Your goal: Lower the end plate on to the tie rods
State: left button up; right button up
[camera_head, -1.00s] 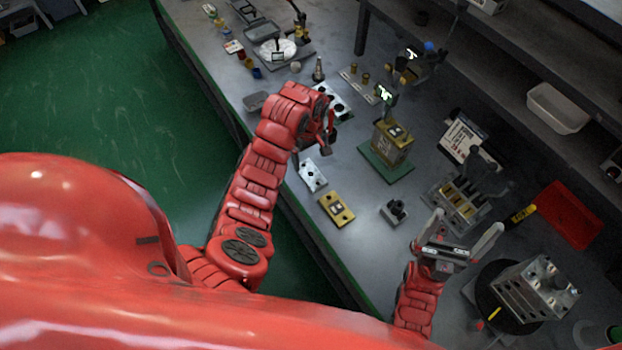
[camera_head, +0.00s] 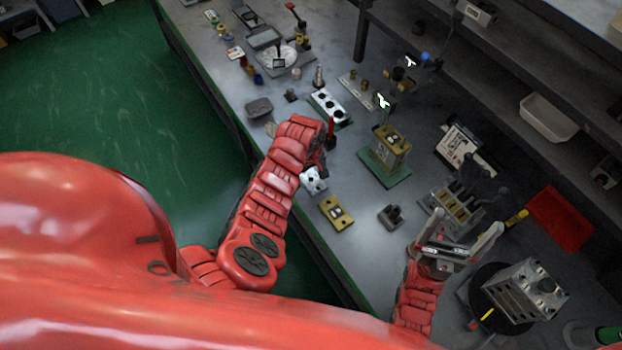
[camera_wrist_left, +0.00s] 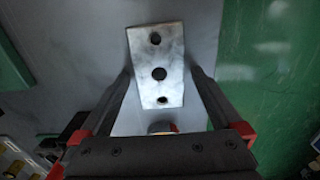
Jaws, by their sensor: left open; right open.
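A silver plate with three holes, which I take for the end plate (camera_head: 313,181), lies near the bench's front edge, partly hidden by my left arm. My left gripper (camera_head: 318,163) is over it. In the left wrist view the plate (camera_wrist_left: 172,88) shows between the two open fingers (camera_wrist_left: 160,74); I cannot tell whether they touch it. A pale block with dark round openings (camera_head: 328,106) stands on a green base behind the left wrist. I cannot make out tie rods there. My right gripper (camera_head: 470,220) is open and empty at the right.
A yellow plate (camera_head: 336,213) lies just right of the silver one. A brass-coloured block (camera_head: 391,146) on a green base and a small dark fixture (camera_head: 391,215) stand farther right. A machined block (camera_head: 526,288) sits on a dark turntable. Bench between them is bare.

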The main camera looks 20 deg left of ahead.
pick_arm(q)
grip_shut()
dwell(0.4)
jog(key=shift+r, duration=0.1)
